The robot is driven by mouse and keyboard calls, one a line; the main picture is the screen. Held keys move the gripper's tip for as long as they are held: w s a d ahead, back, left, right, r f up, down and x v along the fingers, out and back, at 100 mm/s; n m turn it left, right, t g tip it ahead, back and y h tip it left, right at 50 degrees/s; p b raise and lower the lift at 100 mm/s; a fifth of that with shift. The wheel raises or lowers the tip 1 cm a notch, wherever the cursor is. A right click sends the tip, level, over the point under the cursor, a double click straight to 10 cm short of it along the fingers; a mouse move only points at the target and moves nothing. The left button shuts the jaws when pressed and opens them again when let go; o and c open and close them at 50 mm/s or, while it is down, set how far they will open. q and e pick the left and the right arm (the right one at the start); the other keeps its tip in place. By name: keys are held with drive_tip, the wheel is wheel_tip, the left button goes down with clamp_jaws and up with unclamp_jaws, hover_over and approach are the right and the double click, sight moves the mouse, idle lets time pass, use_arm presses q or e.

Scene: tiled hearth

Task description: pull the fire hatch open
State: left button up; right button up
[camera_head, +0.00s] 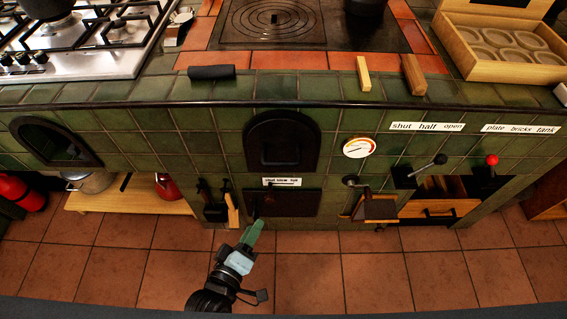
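A black arched hatch (282,141) with a raised middle is set in the green tiled front and looks shut. Below it, under a small white label (282,182), is a dark rectangular hatch (297,203), also looking shut. I cannot tell from the picture which of the two is the fire hatch. My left gripper (254,222) reaches up from the bottom, with its green fingers at the lower left edge of the rectangular hatch. Whether it touches the hatch, and whether its fingers are open or shut, cannot be made out. My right gripper is out of view.
Tools (217,203) hang left of the lower hatch. A black roll (211,72) lies on the ledge above. The tiled floor (370,280) in front is clear.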

sight(282, 155)
use_arm(q)
drive_tip(key=w+d+r+n+t+h+b, duration=0.1)
drive_tip(key=w+d+r+n+b, duration=0.1)
drive_tip(key=w, duration=0.7)
drive_tip(key=w+d+r+n+t+b, duration=0.2)
drive_tip(key=w+d+r+b, duration=0.1)
drive_tip(key=w, duration=0.6)
drive_tip(key=shift+d+r+t+h+b, duration=0.3)
drive_tip(key=shift+d+h+b, duration=0.15)
drive_tip(key=shift+d, duration=0.8)
drive_tip(key=shift+c, duration=0.4)
drive_tip(key=c, duration=0.7)
clamp_jaws()
